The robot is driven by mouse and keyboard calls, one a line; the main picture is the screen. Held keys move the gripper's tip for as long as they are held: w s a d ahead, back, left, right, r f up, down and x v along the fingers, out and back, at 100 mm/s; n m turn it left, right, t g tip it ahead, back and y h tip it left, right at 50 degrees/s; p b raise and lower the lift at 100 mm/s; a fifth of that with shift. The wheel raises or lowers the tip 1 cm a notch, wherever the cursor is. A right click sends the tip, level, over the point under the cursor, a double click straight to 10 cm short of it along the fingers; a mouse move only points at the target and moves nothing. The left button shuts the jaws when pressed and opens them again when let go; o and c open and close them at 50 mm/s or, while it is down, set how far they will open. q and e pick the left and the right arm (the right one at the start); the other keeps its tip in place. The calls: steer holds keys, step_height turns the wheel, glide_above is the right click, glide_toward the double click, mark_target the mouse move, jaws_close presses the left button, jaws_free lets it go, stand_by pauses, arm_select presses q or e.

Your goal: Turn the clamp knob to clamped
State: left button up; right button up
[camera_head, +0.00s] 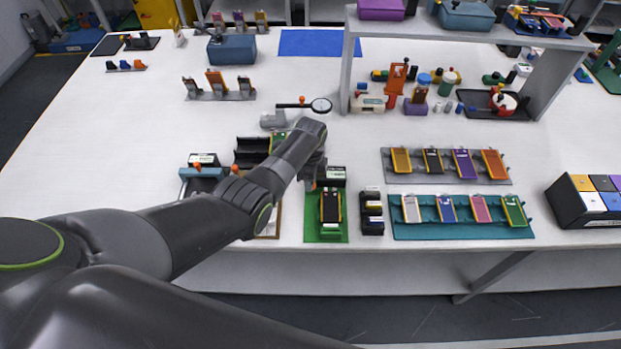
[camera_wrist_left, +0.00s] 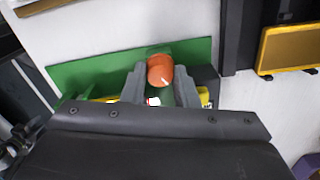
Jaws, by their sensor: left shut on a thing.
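The orange clamp knob (camera_wrist_left: 160,70) shows in the left wrist view with a short white mark on its face. My left gripper (camera_wrist_left: 160,82) is shut on it, with one grey finger on each side. The knob belongs to a green fixture (camera_wrist_left: 85,72), which stands at the table's front edge in the head view (camera_head: 312,232). A black pouch cell (camera_head: 330,207) lies in this fixture. In the head view my left gripper (camera_head: 313,175) reaches down at the fixture's back left, and my arm hides much of that spot. My right gripper is not in view.
A dark block with several slots (camera_head: 372,212) stands close right of the fixture. A teal tray (camera_head: 400,232) and a grey tray (camera_head: 390,177) with coloured cells lie farther right. A teal-fronted fixture (camera_head: 187,173) is to the left.

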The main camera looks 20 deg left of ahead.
arm_select(q)
steer(key=o, duration=1)
